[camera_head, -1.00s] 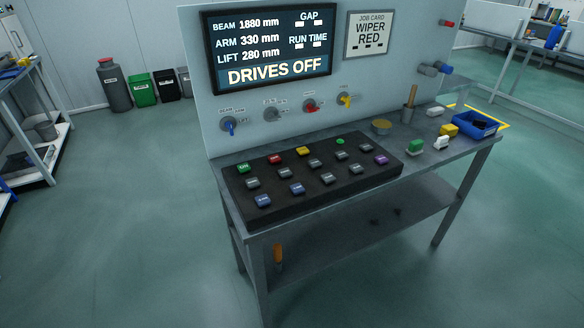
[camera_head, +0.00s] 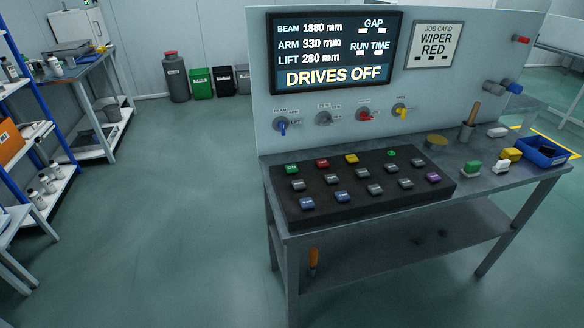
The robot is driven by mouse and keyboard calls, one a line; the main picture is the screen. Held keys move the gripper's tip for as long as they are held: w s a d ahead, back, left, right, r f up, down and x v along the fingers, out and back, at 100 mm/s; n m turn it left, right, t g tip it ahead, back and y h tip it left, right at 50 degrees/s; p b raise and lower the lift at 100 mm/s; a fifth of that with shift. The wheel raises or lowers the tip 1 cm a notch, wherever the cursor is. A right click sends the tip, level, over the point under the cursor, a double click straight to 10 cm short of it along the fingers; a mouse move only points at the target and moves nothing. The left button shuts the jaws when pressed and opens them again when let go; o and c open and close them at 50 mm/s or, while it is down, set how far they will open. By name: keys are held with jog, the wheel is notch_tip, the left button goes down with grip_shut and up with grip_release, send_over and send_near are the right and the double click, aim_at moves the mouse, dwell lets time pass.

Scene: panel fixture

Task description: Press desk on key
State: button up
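The desk (camera_head: 285,239) is a grey metal bench against an upright panel, with a black key block (camera_head: 380,203) on its top. The green ON key (camera_head: 291,169) sits at the block's back left corner, with a pale label. Beside it in the back row are a red key (camera_head: 322,163) and a yellow key (camera_head: 351,159). Grey keys, blue keys (camera_head: 307,204) and a purple key (camera_head: 433,177) fill the other rows. A screen (camera_head: 334,52) on the panel reads DRIVES OFF. My gripper is not in view.
Coloured knobs (camera_head: 282,126) line the panel above the keys. A shelf rack (camera_head: 37,170) stands far left. The floor (camera_head: 170,230) between is clear.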

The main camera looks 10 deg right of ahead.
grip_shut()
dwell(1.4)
